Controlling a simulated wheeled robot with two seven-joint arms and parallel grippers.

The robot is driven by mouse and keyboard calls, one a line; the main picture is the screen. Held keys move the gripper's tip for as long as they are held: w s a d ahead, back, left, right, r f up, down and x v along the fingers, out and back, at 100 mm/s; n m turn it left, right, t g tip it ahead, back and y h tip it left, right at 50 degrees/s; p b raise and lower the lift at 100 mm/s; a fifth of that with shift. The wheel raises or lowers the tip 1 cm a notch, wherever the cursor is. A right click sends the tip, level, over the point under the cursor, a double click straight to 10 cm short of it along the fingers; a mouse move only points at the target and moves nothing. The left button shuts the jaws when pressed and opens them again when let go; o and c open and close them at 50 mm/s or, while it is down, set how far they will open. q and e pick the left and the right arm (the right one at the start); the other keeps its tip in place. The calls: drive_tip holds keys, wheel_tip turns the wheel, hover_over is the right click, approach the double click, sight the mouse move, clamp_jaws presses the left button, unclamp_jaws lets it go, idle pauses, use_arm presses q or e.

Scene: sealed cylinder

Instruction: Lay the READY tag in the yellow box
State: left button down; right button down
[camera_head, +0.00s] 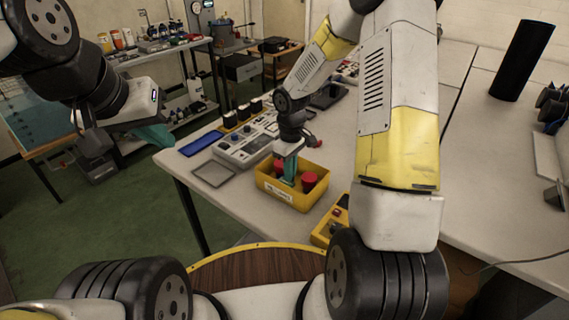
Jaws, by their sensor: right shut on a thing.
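The yellow box (291,198) stands near the left edge of the white table, with a white label on its front. Red round-topped things (309,180) are inside it. My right gripper (289,181) points down with its teal fingers inside the box, beside the red things. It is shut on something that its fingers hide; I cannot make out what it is. I cannot pick out the READY tag anywhere. My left gripper (160,138) hangs over the floor, left of the table and away from the box. Its finger gap does not show.
A grey control panel (245,147), a blue tray (202,143) and a grey flat tray (213,174) lie behind and left of the box. A yellow device (330,226) sits in front. A black cylinder (522,60) stands far right.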

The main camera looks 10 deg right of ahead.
drive_tip(key=shift+f, duration=1.85)
drive_tip(key=c, duration=1.6)
unclamp_jaws()
drive_tip(key=shift+f, duration=0.1)
drive_tip(key=shift+o, duration=0.2)
